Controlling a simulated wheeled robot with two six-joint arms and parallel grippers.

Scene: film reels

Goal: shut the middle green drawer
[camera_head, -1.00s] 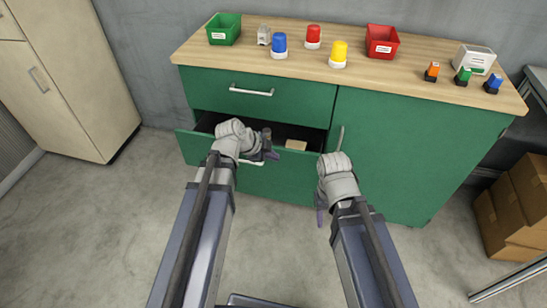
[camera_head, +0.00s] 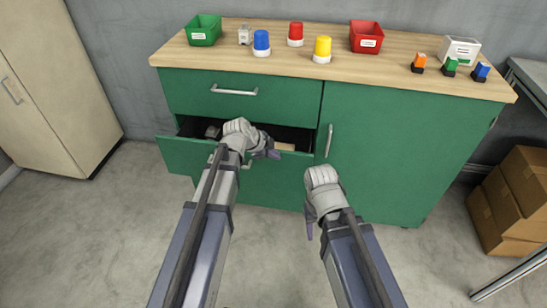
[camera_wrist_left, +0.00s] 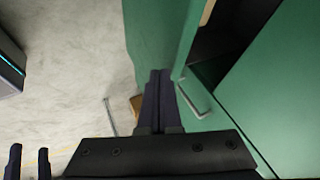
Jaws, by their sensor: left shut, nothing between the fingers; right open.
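The middle green drawer (camera_head: 182,155) stands pulled out below the closed top drawer of the green cabinet. Its dark inside holds a grey item (camera_head: 212,132) and a pale tan block (camera_head: 284,147). My left gripper (camera_head: 272,153) is shut and empty, level with the open drawer near its front; my wrist and forearm hide much of the drawer front. The left wrist view shows the shut fingers (camera_wrist_left: 158,88) beside green panels and a silver handle (camera_wrist_left: 195,101); I cannot tell whether they touch. My right gripper (camera_head: 309,222) is open, in front of the cabinet door.
The green cabinet door (camera_head: 385,150) is closed, with an upright handle (camera_head: 329,140). Bins, beacon lamps and small switches stand on the wooden top (camera_head: 380,72). Cardboard boxes (camera_head: 510,200) stand at right, a beige locker (camera_head: 60,90) at left. The floor in front is clear.

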